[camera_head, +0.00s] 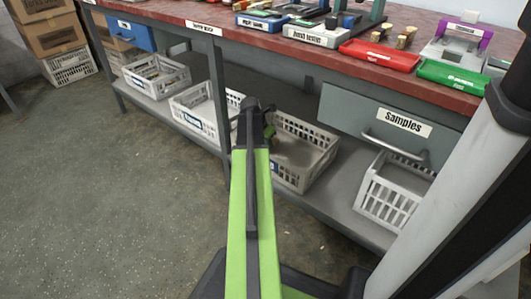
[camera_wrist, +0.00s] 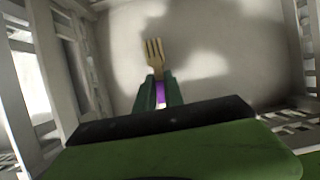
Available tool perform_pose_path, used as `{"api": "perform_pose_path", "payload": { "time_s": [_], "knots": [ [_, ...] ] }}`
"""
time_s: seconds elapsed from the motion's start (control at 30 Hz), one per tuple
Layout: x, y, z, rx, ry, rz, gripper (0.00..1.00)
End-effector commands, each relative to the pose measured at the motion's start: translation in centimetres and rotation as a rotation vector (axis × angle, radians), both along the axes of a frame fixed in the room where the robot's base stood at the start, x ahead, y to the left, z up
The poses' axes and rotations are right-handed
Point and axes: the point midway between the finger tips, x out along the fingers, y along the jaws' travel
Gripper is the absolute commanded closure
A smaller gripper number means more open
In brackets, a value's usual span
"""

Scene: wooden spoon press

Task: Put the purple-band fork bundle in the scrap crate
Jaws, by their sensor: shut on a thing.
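The fork bundle (camera_wrist: 154,57) is light wood with a purple band (camera_wrist: 160,90), seen in the wrist view. My gripper (camera_wrist: 160,86) is shut on it around the band, tines pointing away from the jaws. The bundle is between the slatted walls of a pale crate (camera_wrist: 82,70), over its floor. Whether the tines touch the floor, I cannot tell. In the head view my arm reaches to a grey-white crate (camera_head: 318,163) on the lower shelf, partly behind the arm.
Two labelled crates stand left on the shelf, a far one (camera_head: 157,74) and a nearer one (camera_head: 194,104). Another white crate (camera_head: 390,198) stands right, below the Samples drawer (camera_head: 385,128). The red bench top (camera_head: 262,38) overhangs the shelf. Floor at left is clear.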

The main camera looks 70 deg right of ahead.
Motion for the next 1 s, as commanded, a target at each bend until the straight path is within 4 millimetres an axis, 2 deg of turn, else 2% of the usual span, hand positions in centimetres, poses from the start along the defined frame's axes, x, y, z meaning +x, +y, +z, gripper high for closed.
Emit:
{"api": "perform_pose_path", "payload": {
  "time_s": [0.03, 0.1, 0.33, 0.47, 0.5, 0.67, 1.0],
  "knots": [
    [0.0, 0.0, -1.95, 0.0, 0.0, 0.0, 1.0],
    [0.01, 0.0, -2.79, 0.0, 0.0, 0.0, 1.0],
    [0.04, 0.01, -2.35, 0.0, -0.001, 0.001, 1.0],
    [0.05, 0.02, -2.77, 0.0, -0.001, 0.001, 1.0],
    [0.07, 0.03, -2.78, 0.0, -0.001, 0.001, 0.86],
    [0.08, 0.03, -2.65, 0.0, -0.001, 0.001, 0.65],
    [0.13, 0.05, -2.44, 0.0, 0.0, 0.002, 0.65]
  ]
}}
